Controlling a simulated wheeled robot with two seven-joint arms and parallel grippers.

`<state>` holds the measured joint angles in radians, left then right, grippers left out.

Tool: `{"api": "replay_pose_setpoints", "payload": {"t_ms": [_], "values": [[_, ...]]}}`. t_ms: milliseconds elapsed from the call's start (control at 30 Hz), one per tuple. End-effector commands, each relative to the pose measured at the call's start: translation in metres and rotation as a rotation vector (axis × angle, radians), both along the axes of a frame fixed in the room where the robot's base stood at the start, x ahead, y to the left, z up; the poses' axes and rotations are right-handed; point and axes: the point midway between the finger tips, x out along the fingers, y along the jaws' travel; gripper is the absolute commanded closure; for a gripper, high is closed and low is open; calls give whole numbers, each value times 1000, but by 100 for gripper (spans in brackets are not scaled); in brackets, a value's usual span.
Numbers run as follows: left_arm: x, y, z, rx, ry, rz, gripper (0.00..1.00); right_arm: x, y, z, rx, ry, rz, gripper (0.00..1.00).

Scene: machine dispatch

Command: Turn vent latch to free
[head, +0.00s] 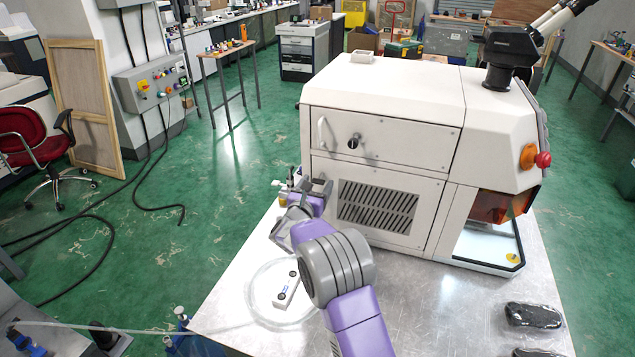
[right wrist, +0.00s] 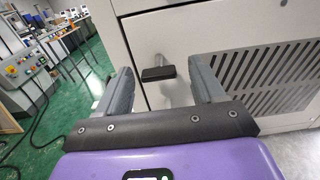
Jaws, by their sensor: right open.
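The vent latch (right wrist: 155,73) shows in the right wrist view as a small black bar on a metal stem, on the white lower panel left of the slotted vent grille (right wrist: 268,80). The bar lies nearly level in that picture. My right gripper (right wrist: 160,68) is open, with one finger on each side of the latch and visible gaps to both. In the head view my right gripper (head: 312,187) is at the lower left of the white machine (head: 385,95), beside its grille (head: 378,205). The latch is not clearly visible there. My left gripper is not in view.
Above the vent panel is another panel with a dark knob (head: 355,141) and a pale handle (head: 322,132). A small white box (head: 286,290) and a clear coiled hose lie on the metal table (head: 410,310). A dark wrapped item (head: 532,315) lies at the right.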

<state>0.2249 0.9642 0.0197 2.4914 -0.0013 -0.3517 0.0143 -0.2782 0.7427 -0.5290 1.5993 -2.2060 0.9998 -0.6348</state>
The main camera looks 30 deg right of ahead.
Motion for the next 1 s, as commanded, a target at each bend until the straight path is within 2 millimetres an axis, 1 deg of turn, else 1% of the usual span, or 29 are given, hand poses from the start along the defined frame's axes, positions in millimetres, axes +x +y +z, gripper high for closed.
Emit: {"api": "replay_pose_setpoints", "payload": {"t_ms": [100, 200, 500, 567, 600, 867, 900, 1000], "values": [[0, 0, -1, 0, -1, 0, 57, 8, -10, -1, 1, 1, -1, 32], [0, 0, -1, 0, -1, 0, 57, 12, -14, -1, 1, 0, 0, 32], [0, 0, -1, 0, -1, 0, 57, 14, -15, -1, 3, 1, 1, 32], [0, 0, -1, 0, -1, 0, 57, 13, -15, -1, 3, 1, 1, 40], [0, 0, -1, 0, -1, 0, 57, 13, -15, -1, 3, 1, 1, 46], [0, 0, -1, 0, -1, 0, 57, 13, -15, -1, 3, 1, 1, 86], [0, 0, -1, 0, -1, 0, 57, 13, -15, -1, 3, 1, 1, 88], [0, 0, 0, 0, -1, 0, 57, 13, -15, -1, 0, 4, 1, 88]]}}
